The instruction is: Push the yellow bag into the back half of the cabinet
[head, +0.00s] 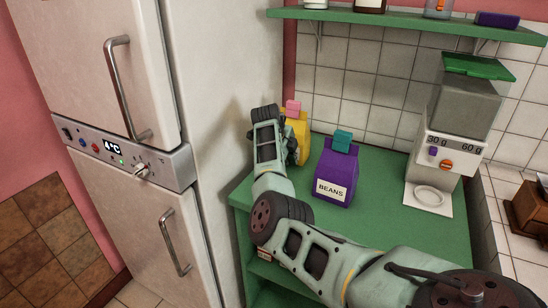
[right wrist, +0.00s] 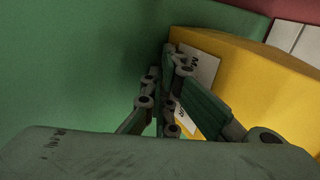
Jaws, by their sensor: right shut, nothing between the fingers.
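The yellow bag (head: 303,124) with a pink clip (head: 292,107) stands on the green cabinet top, close to the fridge side. My right arm and gripper (head: 291,150) are in front of it and hide part of it. In the right wrist view, the yellow bag (right wrist: 245,75) fills the right side, with a white label partly covered by the fingers. My right gripper (right wrist: 172,55) is shut and empty, its fingertips at the labelled face. I cannot tell whether they touch it. My left gripper is not in view.
A purple BEANS bag (head: 336,176) with a teal clip stands right of the yellow bag. A white dispenser scale (head: 432,165) is farther right. The fridge (head: 235,90) borders the left, and a green wall shelf (head: 400,24) hangs above. The green top (head: 385,185) is bare between the bags and dispenser.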

